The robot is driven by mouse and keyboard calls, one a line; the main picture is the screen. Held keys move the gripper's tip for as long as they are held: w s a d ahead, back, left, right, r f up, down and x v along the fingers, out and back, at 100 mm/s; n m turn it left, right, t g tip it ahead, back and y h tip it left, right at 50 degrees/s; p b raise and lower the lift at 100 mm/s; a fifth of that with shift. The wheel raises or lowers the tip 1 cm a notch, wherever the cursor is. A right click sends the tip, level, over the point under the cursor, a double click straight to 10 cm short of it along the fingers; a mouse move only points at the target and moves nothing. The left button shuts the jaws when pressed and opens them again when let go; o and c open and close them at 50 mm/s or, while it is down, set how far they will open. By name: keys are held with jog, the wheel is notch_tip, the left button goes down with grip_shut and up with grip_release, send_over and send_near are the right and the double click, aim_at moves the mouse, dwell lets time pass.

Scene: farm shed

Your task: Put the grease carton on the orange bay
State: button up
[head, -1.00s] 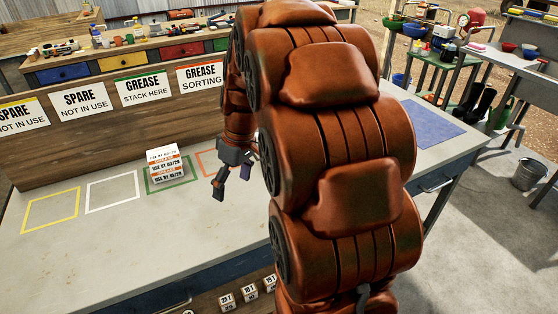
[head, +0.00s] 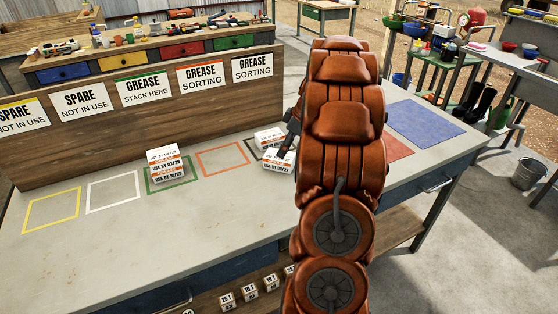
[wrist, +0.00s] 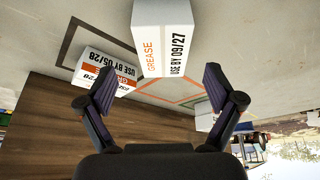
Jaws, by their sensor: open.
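A white grease carton marked 09/27 (wrist: 163,38) stands just ahead of my gripper (wrist: 158,78) in the wrist view, between the lines of the two spread fingers. The fingers are open, with nothing gripped. In the head view the front right carton (head: 277,161) seems to be this one; my arm hides most of the gripper beside it. A second carton (head: 269,138) sits behind it, marked 05/28 in the wrist view (wrist: 105,72), by the black-outlined bay (head: 247,152). The orange bay (head: 200,163) is an empty outline on the bench, left of these cartons.
Two stacked cartons (head: 165,165) stand in the green bay left of the orange one. White (head: 88,198) and yellow (head: 25,215) bays are empty. A wooden board with signs (head: 200,105) rises behind the bays. Red (head: 398,147) and blue (head: 425,122) mats lie right.

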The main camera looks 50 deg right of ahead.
aim_at(279, 160)
jog(key=shift+s+p+x, duration=0.1)
jog(key=shift+p+x, duration=0.45)
jog(key=shift+x, duration=0.95)
jog(key=shift+s+p+x, duration=0.15)
jog(key=shift+p+x, duration=0.35)
jog(key=shift+x, duration=1)
jog(key=shift+a+f, duration=0.1)
jog(key=shift+c, duration=0.2)
jog(key=c, duration=1.4)
jog(key=shift+w, duration=0.1)
